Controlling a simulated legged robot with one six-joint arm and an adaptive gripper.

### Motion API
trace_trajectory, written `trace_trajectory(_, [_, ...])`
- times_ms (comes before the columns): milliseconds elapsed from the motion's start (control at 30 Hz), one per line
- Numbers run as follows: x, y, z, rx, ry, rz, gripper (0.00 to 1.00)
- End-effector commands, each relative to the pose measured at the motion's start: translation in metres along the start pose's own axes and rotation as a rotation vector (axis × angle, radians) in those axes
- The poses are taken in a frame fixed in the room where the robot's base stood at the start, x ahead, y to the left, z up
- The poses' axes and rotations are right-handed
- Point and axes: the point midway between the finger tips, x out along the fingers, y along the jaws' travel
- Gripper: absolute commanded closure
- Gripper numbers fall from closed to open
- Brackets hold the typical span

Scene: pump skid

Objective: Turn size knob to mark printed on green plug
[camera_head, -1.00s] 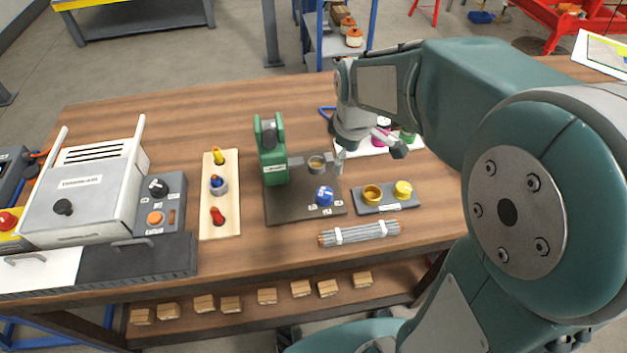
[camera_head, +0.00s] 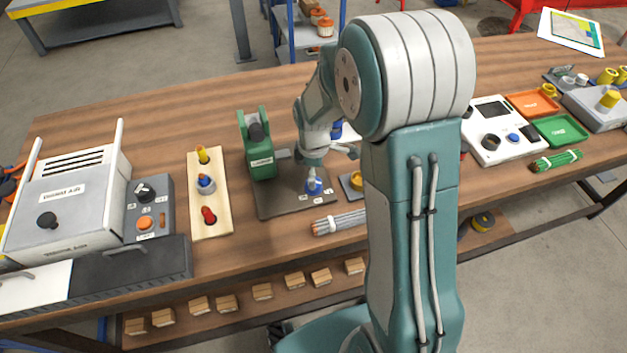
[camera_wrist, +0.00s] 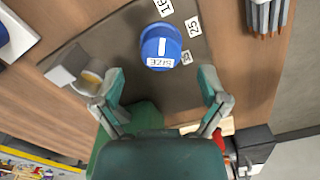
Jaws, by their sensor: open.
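The blue size knob (camera_head: 312,186) stands on the dark base plate of the green press (camera_head: 257,145). In the wrist view the knob (camera_wrist: 160,47) shows its white SIZE label, with printed tags 16 (camera_wrist: 164,7), 25 (camera_wrist: 194,26) and a partly covered one (camera_wrist: 186,57) around it. Which mark it points at is unclear. My gripper (camera_head: 328,155) is above the plate, close to the knob. In the wrist view its two fingers (camera_wrist: 162,88) are spread apart and empty, with the knob ahead of the gap. I cannot make out a green plug; my arm covers that area.
A bundle of grey rods (camera_head: 340,222) lies in front of the plate. A wooden board (camera_head: 209,222) with coloured plugs and a grey heater box (camera_head: 60,195) stand to the left. A yellow-ringed block (camera_head: 349,187) is partly hidden by my arm. Green and orange trays (camera_head: 560,130) lie right.

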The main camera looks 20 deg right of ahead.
Motion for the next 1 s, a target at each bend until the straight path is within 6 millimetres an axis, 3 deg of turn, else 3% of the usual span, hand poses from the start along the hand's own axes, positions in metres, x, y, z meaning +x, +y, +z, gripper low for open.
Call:
trace_trajectory(200, [0.029,-0.001,0.0,0.001,-0.001,-0.002,0.07])
trace_trajectory(567, [0.036,0.0,0.0,0.001,0.0,0.001,0.07])
trace_trajectory(767, [0.035,0.0,0.0,0.001,0.001,0.001,0.89])
trace_trajectory(1000, [0.036,0.0,0.0,0.004,0.001,0.001,0.89])
